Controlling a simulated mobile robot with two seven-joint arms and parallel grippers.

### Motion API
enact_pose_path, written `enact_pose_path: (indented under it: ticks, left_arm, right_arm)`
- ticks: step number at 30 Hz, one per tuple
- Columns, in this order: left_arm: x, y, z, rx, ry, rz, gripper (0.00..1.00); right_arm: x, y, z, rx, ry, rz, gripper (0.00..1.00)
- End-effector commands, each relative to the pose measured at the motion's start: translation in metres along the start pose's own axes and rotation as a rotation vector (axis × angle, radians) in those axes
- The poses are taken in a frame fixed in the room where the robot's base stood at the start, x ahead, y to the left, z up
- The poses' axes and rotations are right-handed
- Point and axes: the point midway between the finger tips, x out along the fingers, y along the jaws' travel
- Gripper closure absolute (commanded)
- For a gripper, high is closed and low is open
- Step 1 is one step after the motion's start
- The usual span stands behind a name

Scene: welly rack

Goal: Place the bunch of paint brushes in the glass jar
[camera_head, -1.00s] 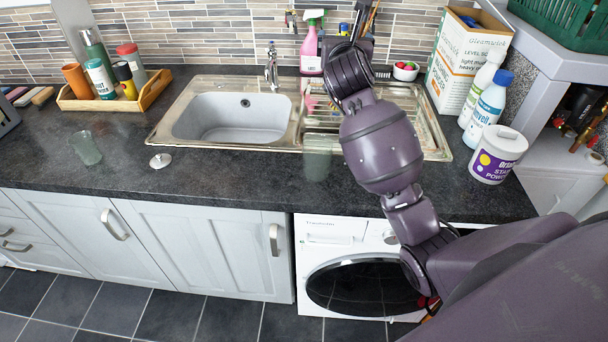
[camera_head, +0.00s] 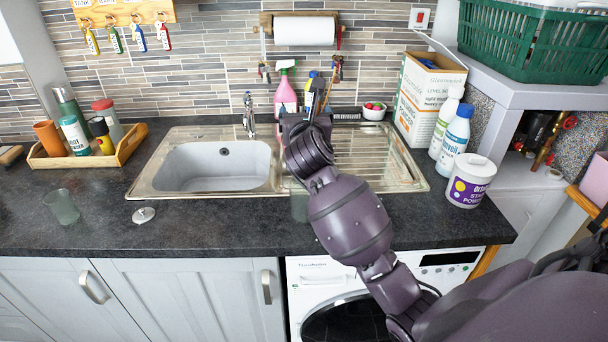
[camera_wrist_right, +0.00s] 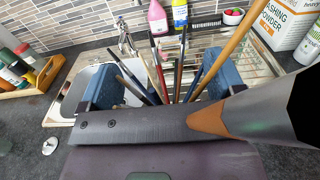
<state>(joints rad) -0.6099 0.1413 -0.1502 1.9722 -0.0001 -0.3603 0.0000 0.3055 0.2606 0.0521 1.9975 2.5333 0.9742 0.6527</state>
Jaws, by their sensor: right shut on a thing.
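My right gripper (camera_head: 306,122) is above the drainer side of the sink, seen mostly from behind. In the right wrist view, its blue fingers (camera_wrist_right: 163,88) are shut around the bunch of paint brushes (camera_wrist_right: 178,75), whose thin handles fan out, one thick and tan. A clear, greenish glass jar (camera_head: 62,207) stands upright on the dark worktop at the left, well away from the gripper. My left gripper is out of view.
A metal sink plug (camera_head: 144,215) lies right of the jar. A wooden tray (camera_head: 128,148) of bottles stands behind it. The steel sink (camera_head: 170,185) fills the middle. Bottles, a white tub (camera_head: 470,182) and a washing powder box (camera_head: 422,105) stand at the right.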

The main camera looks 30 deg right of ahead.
Motion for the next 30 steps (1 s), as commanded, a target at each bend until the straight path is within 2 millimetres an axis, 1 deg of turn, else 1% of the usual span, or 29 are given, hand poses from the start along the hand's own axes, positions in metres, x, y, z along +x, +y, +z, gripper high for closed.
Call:
enact_pose_path:
  ticks: [1,6,9,12,19,25,27,30]
  left_arm:
    - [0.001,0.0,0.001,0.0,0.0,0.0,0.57]
    - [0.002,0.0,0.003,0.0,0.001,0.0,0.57]
    - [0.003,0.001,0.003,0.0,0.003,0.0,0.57]
    - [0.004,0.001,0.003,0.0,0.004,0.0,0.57]
    - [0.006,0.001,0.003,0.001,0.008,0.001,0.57]
    - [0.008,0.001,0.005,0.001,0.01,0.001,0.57]
    - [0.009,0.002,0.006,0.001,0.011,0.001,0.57]
    - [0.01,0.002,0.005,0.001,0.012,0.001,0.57]
  right_arm:
    - [0.0,0.0,-0.013,-0.002,0.004,0.0,0.52]
    - [0.0,0.0,-0.05,-0.002,0.003,0.0,0.52]
    - [0.0,0.0,-0.07,-0.001,0.003,-0.001,0.52]
    - [0.0,0.0,-0.085,-0.001,0.002,0.001,0.52]
    - [0.0,0.001,-0.1,0.0,-0.001,0.001,0.52]
    - [0.0,0.0,-0.128,-0.002,0.002,0.0,0.52]
    - [0.0,0.0,-0.134,0.0,0.0,0.001,0.52]
    - [0.0,0.001,-0.138,0.001,-0.002,0.001,0.52]
